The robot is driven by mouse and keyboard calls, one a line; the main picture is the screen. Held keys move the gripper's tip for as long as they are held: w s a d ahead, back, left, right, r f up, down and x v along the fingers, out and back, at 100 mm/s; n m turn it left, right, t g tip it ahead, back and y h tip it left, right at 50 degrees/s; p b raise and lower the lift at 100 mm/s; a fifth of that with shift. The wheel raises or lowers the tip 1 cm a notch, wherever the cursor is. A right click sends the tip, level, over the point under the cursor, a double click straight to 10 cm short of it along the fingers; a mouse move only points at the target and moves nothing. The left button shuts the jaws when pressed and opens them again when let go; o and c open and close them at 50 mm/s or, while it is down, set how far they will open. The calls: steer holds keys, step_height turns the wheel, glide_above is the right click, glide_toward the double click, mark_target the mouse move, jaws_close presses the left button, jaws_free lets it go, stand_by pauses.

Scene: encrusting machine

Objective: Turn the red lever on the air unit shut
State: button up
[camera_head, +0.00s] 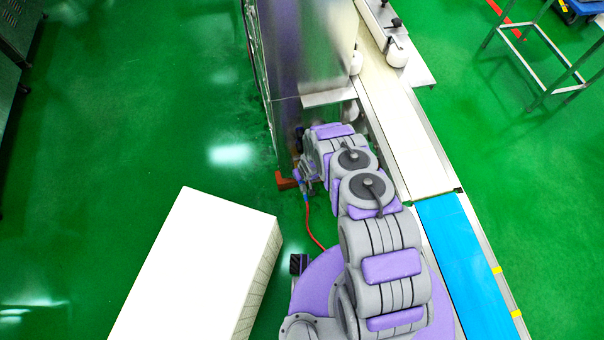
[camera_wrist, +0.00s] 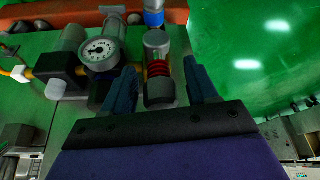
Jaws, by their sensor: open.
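The air unit shows in the wrist view, with a round white-faced gauge (camera_wrist: 101,53), a dark block and a clear-topped cylinder (camera_wrist: 157,42). A red ribbed part (camera_wrist: 158,69) is on this cylinder. I cannot tell whether it is the lever; no other clear lever shape shows. My gripper (camera_wrist: 160,67) is open, with one dark finger on each side of the cylinder's lower part. I cannot tell whether either finger touches it. In the head view my gripper is mostly hidden by the arm, low beside the steel machine (camera_head: 310,50).
A red hose (camera_head: 311,226) hangs below the unit. A large white box (camera_head: 195,265) stands at the left front. A conveyor with a blue belt (camera_head: 462,262) runs along the right. Open green floor (camera_head: 140,120) lies left of the machine. A red bar (camera_wrist: 70,22) runs behind the unit.

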steer(key=shift+w+f, duration=0.15)
steer(key=shift+f, duration=0.25)
steer(key=shift+c, duration=0.5)
jaws_close()
